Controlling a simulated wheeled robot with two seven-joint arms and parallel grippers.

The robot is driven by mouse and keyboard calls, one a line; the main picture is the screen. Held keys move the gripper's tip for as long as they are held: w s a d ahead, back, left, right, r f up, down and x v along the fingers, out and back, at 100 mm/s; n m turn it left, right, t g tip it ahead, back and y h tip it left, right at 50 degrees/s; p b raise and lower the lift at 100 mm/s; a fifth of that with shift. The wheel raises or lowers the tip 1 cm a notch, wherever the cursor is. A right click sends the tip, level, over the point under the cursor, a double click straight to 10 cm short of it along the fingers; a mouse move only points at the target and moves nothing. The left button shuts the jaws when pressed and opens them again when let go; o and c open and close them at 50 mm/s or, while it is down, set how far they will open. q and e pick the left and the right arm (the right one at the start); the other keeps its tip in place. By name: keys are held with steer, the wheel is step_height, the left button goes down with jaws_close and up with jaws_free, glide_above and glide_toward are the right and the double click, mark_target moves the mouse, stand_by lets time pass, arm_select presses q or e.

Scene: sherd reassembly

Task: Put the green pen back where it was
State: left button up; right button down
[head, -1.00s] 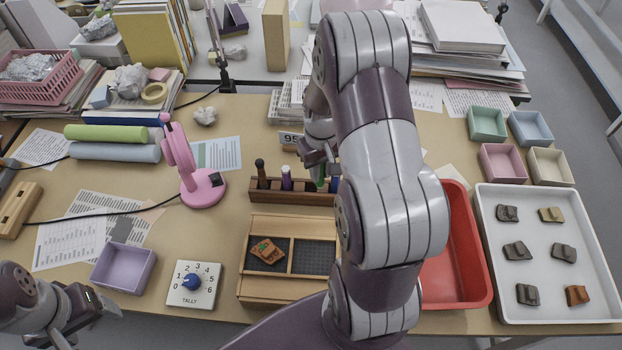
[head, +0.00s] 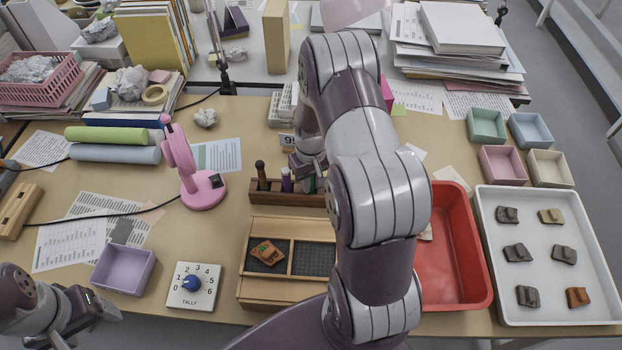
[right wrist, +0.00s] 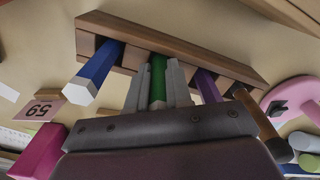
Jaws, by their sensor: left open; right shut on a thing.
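The green pen (right wrist: 157,80) stands between the fingers of my right gripper (right wrist: 157,92), which is shut on it. Its far end meets the wooden pen rack (right wrist: 215,58); I cannot tell how deep it sits. In the rack, a blue pen (right wrist: 98,68) is on one side of it, and a purple pen (right wrist: 207,86) and a dark brown one (right wrist: 258,120) are on the other. In the head view the rack (head: 262,197) is mid-table, with my right gripper (head: 310,175) over its right part, largely hidden by my arm. My left gripper (head: 95,308) is open and empty at the lower left.
A wooden tray (head: 272,290) with an orange-brown sherd (head: 267,252) lies in front of the rack. A pink lamp (head: 203,190) stands left of it. A red bin (head: 455,265) and a white tray of sherds (head: 545,310) are to the right. A number card (head: 287,140) stands behind the rack.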

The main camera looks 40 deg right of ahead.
steer(key=c, duration=1)
jaws_free()
steer(key=shift+f, duration=0.1)
steer(key=shift+c, duration=0.2)
steer(key=shift+r, duration=0.4)
step_height(320, 180, up, 12)
steer(key=shift+a, duration=0.15)
steer(key=s+a+r+n, duration=0.1)
steer(key=s+a, duration=0.4)
steer(key=a, duration=0.2)
steer(key=s+a+r+n+t, duration=0.1)
steer(key=s+a, duration=0.4)
steer(key=a, duration=0.3)
